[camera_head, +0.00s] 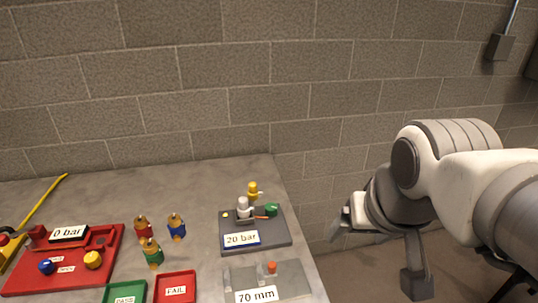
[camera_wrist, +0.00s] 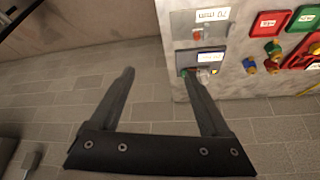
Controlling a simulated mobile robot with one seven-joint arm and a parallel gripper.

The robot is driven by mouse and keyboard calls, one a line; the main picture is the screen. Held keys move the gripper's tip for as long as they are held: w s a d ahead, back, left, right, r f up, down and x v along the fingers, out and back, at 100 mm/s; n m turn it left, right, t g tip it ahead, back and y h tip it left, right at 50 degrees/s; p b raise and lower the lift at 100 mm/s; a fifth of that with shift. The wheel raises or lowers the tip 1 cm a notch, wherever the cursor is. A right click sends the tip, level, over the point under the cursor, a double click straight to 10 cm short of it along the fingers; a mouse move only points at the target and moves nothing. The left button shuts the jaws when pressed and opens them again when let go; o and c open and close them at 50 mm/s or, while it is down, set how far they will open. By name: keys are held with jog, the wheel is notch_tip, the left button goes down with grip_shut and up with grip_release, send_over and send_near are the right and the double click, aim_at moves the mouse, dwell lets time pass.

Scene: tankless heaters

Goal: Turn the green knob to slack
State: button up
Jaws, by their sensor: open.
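The green knob (camera_head: 271,209) sits at the right of a dark grey plate (camera_head: 283,238) labelled "20 bar", close to the table's right edge. An orange-red piece is beside the knob. A silver fitting (camera_head: 243,206) and a yellow knob (camera_head: 253,189) are on the same plate. My gripper (camera_head: 337,228) is right of the table in the head view, apart from the plate. In the wrist view my gripper (camera_wrist: 159,73) is open with nothing between its fingers. The green knob (camera_wrist: 184,72) shows there near the right fingertip, partly hidden. The knob's marking is too small to read.
A grey "70 mm" plate (camera_head: 299,280) lies in front. Red, blue and green fittings (camera_head: 155,252) stand left of the plate. Red "FAIL" (camera_head: 190,285) and green "PASS" (camera_head: 112,294) trays and a red panel (camera_head: 40,284) lie further left. A brick wall (camera_head: 190,110) is behind.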

jog(key=w+a+r+m+g, duration=0.1)
jog(key=w+a+m, duration=0.15)
jog(key=w, duration=0.85)
jog(key=m+h+b, duration=0.2)
jog(key=m+h, duration=0.1)
jog(key=m, duration=0.2)
send_over(271, 206)
jog(key=s+a, duration=0.5)
jog(key=s, duration=0.1)
notch_tip(271, 206, down, 13)
jog(key=shift+g, duration=0.4)
jog(key=p+x, duration=0.1)
jog(key=x, duration=1.6)
jog(key=shift+w+d, duration=0.15)
grip_shut()
jog(key=shift+f, duration=0.1)
